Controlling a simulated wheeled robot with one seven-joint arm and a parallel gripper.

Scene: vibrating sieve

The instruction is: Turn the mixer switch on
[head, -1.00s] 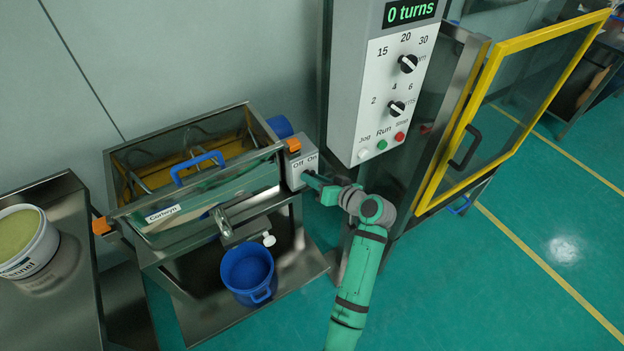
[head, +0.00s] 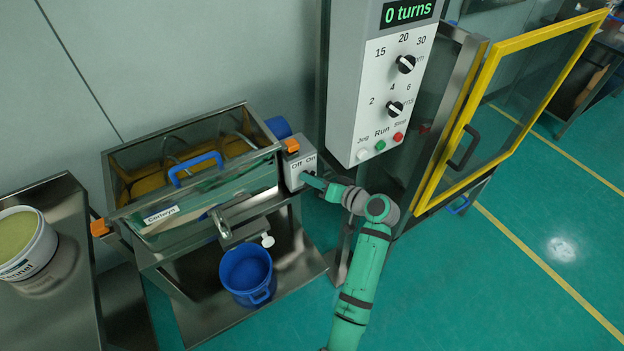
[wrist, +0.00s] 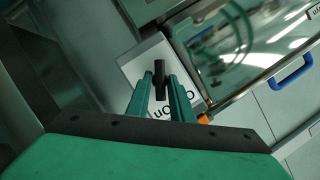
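The mixer (head: 200,213) is a steel trough with a clear front labelled "Cortwyn", at the left in the head view. Its switch box (head: 302,157), marked Off and On, sits on the trough's right end. In the wrist view the black switch knob (wrist: 159,80) stands on the pale box face, with the lettering at lower right. My gripper (wrist: 160,82) has its two green fingers on either side of the knob, with narrow gaps visible. In the head view my gripper reaches the box front, and the arm hides the knob there.
A blue bucket (head: 247,270) stands below the trough's outlet. A grey control panel (head: 385,95) reading "0 turns" hangs right of the mixer. A yellow-framed door (head: 513,45) stands open beside it. A tub (head: 28,243) is on the left bench.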

